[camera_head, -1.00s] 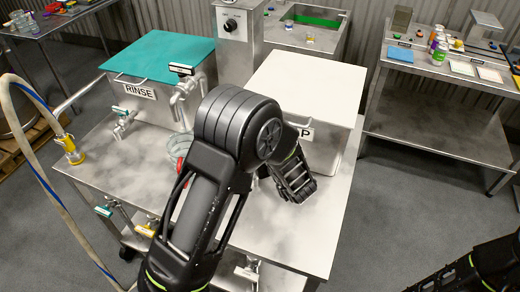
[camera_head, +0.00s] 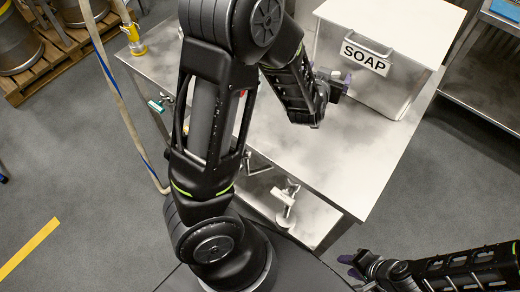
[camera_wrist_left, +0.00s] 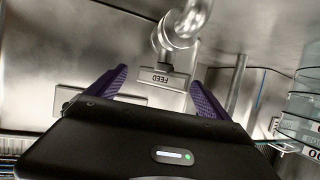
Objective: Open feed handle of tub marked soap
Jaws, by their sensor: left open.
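The white-lidded soap tub (camera_head: 372,65) stands on the steel table, with a black-lettered SOAP label on its front. My right gripper (camera_head: 351,265) is open and empty, low and off the table's front.
The steel table (camera_head: 335,160) is clear in front of the tub. A valve (camera_head: 287,195) sits below the table's front edge. A hose with a yellow fitting (camera_head: 133,40) runs at the left. A second steel bench (camera_head: 490,70) stands at the right.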

